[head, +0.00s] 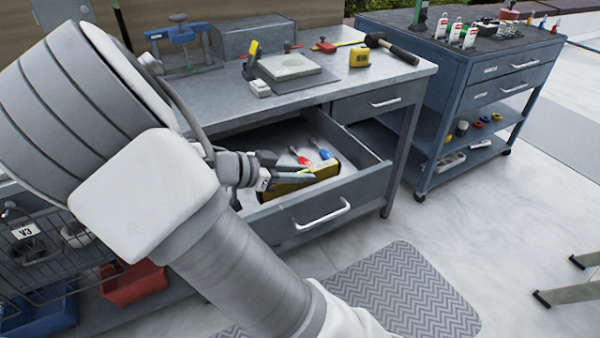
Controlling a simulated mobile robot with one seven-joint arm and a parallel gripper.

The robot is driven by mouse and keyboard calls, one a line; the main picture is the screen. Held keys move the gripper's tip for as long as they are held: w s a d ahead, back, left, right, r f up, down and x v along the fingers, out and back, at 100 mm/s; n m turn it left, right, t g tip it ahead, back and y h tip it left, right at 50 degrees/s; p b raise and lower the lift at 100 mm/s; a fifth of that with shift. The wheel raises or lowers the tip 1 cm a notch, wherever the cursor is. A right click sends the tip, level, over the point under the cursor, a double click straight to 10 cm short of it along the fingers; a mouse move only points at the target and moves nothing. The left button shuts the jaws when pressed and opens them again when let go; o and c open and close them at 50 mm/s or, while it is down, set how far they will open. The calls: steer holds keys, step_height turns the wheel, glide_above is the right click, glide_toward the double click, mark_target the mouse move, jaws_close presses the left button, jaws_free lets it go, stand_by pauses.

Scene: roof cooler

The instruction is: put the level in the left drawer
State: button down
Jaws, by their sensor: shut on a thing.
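The left drawer (358,188) of the grey workbench is pulled wide open. My gripper (298,179) is over the drawer, just behind its front panel, and is shut on the level. The level (322,172) is a yellow bar, partly hidden by my gripper and arm. It is low in the drawer opening, near the front wall; I cannot tell whether it touches the drawer floor. A red-handled tool (302,160) and a blue-handled tool (325,154) lie in the drawer behind it. My arm hides the drawer's left part.
The right drawer (385,102) is shut. The benchtop holds a blue vise (180,35), a stone slab (289,67), a yellow tape measure (359,57) and a hammer (390,48). A blue cart (480,85) stands at right. A patterned mat (400,290) lies on the floor in front.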

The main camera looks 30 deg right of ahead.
steer(key=c, duration=0.7)
jaws_free()
